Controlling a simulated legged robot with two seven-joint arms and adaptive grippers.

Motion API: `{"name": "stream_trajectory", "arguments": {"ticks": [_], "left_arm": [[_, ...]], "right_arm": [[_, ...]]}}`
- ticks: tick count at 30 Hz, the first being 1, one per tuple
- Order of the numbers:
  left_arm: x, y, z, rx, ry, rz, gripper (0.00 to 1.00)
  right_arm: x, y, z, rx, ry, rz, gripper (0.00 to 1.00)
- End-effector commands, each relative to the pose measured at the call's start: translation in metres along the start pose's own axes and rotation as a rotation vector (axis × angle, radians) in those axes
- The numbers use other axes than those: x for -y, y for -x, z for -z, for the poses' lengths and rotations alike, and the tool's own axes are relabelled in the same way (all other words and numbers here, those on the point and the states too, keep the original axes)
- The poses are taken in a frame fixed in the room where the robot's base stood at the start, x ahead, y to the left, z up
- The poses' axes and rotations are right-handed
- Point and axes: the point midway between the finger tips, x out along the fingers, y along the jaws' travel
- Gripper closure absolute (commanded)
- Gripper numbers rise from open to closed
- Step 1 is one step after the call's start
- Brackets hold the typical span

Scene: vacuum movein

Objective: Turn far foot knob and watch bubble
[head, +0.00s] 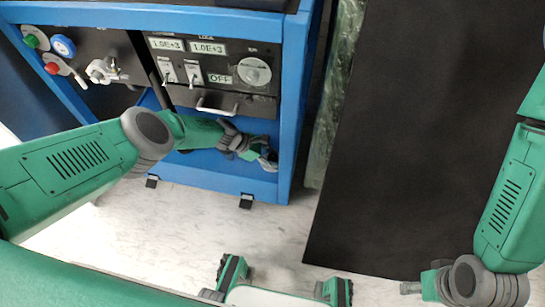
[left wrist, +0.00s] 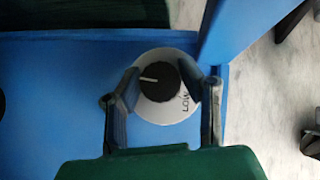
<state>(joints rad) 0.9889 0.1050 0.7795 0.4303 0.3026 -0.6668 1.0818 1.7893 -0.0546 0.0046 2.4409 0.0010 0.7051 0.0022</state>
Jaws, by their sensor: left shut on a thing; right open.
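A black foot knob (left wrist: 159,81) with a white pointer line sits on a round white dial plate (left wrist: 166,113) marked "LOW", on the blue frame's lower panel. In the left wrist view my left gripper (left wrist: 163,85) has one finger on each side of the knob and is shut on it. In the head view my left gripper (head: 266,156) reaches into the lower right corner of the blue cabinet (head: 290,100) and hides the knob. My right gripper (head: 415,287) is open and apart from the cabinet, low on the right. I cannot make out a bubble level in either view.
The panel above carries two displays reading 1.0E+3, switches, an "OFF" display, a round dial (head: 254,72) and a handle (head: 217,108). A valve panel (head: 104,69) is at the upper left. A large black sheet (head: 410,130) stands right of the cabinet. Pale floor (head: 170,225) is open in front.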

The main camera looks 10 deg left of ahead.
Motion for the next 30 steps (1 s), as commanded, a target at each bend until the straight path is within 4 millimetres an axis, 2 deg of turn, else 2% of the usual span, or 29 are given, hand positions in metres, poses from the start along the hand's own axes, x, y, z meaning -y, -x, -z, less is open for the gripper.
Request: {"name": "stream_trajectory", "arguments": {"ticks": [1, 25, 26, 27, 30], "left_arm": [[-0.0002, 0.001, 0.0107, -0.017, -0.012, 0.005, 0.95], [-0.0025, 0.006, 0.0041, -0.013, -0.063, 0.049, 0.95], [-0.0026, 0.0061, 0.004, -0.013, -0.063, 0.049, 0.63], [-0.0029, 0.0062, 0.0038, -0.013, -0.063, 0.048, 0.58], [-0.0024, 0.0054, 0.0024, -0.01, -0.063, 0.049, 0.58]], "right_arm": [[0.0, -0.0007, 0.0, 0.0, 0.0, 0.0, 0.58], [0.0, -0.0002, 0.0, 0.0, 0.0, 0.0, 0.58], [0.0, -0.0002, 0.0, 0.0, 0.0, 0.0, 0.58], [0.0, -0.0002, 0.0, 0.0, 0.0, 0.0, 0.58], [0.0, -0.0002, 0.0, 0.0, 0.0, 0.0, 0.58]]}}
